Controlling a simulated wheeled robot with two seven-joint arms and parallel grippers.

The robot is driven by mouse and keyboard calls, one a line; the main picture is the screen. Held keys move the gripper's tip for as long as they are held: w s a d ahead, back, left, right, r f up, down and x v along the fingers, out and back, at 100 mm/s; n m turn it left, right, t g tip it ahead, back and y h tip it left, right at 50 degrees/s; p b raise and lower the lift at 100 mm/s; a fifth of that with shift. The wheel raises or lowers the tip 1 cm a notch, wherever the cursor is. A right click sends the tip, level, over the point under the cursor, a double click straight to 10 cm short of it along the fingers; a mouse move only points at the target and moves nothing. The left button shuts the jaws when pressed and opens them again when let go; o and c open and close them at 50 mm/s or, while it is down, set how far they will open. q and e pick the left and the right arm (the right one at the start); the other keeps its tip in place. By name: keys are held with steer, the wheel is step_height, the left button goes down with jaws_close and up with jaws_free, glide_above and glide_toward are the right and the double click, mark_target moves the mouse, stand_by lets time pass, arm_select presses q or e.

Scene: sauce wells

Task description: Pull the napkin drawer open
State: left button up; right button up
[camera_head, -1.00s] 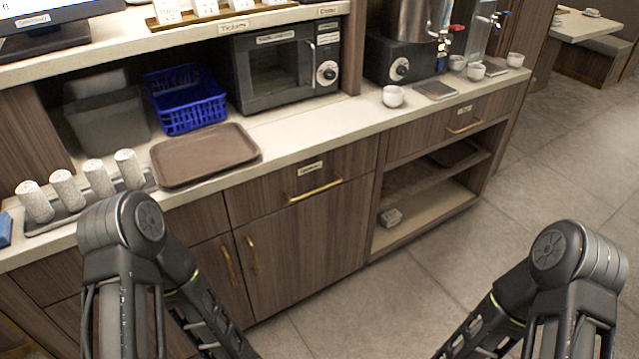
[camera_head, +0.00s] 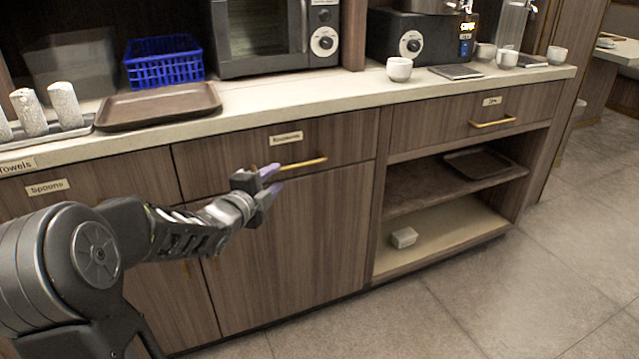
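A wooden drawer (camera_head: 235,155) under the counter has a small pale label (camera_head: 286,137), too blurred to read surely, and a horizontal brass handle (camera_head: 305,163). The drawer front is flush with the cabinet, so it is closed. My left gripper (camera_head: 272,180) is at the left end of this handle, with its two fingers apart, one above the other. It hides the handle's left end. I cannot tell whether it touches the handle; the handle's right part lies clear of the fingers. My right gripper is not in view.
A brown tray (camera_head: 160,104) and white cup (camera_head: 399,69) stand on the counter. Floor at right is clear.

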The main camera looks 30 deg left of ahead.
mark_target(286, 170)
arm_select(q)
steer(key=shift+w, duration=0.1)
steer(key=b+x, duration=0.1)
steer(key=x, duration=0.6)
steer(key=shift+w+a+f, duration=0.1)
steer(key=shift+w+a, duration=0.05)
steer(key=shift+w, duration=0.15)
jaws_close()
stand_by(0.3)
stand_by(1.1)
